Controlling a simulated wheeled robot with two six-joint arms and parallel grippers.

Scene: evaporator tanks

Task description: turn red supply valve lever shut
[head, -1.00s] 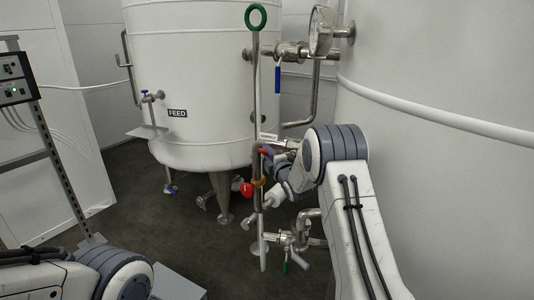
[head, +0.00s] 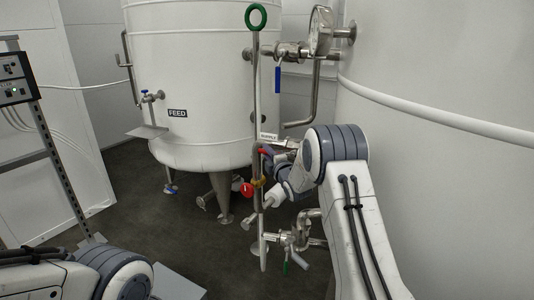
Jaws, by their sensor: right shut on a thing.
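My right gripper (head: 270,154) reaches in from the right and is shut on the red lever. Its fingers are small and partly hidden by the wrist and pipe, so the lever's exact angle is hard to tell.
The white FEED tank (head: 200,75) stands behind the pipe. A green ring (head: 256,16) tops the pipe, and a blue handle (head: 278,79) and gauge (head: 321,30) are to its right. A large white tank wall (head: 440,90) bounds the right side. Lower pipework has a green handle (head: 285,267).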

